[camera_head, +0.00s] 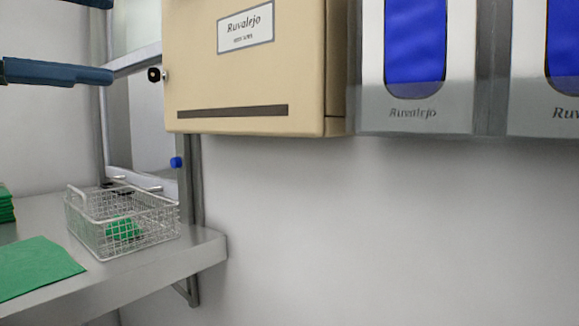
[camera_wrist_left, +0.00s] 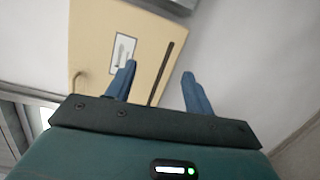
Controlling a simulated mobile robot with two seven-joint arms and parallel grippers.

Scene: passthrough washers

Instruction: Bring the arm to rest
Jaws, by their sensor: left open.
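My left gripper (camera_head: 109,41) comes in at the upper left of the head view, its two blue fingers spread apart. In the left wrist view the open left gripper (camera_wrist_left: 159,69) has nothing between its fingers. It faces a beige wall cabinet (camera_wrist_left: 98,30), which is also in the head view (camera_head: 245,75). The fingers appear apart from the cabinet. My right gripper is in neither view.
A grey shelf (camera_head: 200,252) at the lower left bears a wire basket (camera_head: 150,235) with a green item (camera_head: 123,229) inside. A green cloth (camera_head: 35,267) lies beside it. Grey dispensers with blue windows (camera_head: 415,42) hang right. Below them is bare wall.

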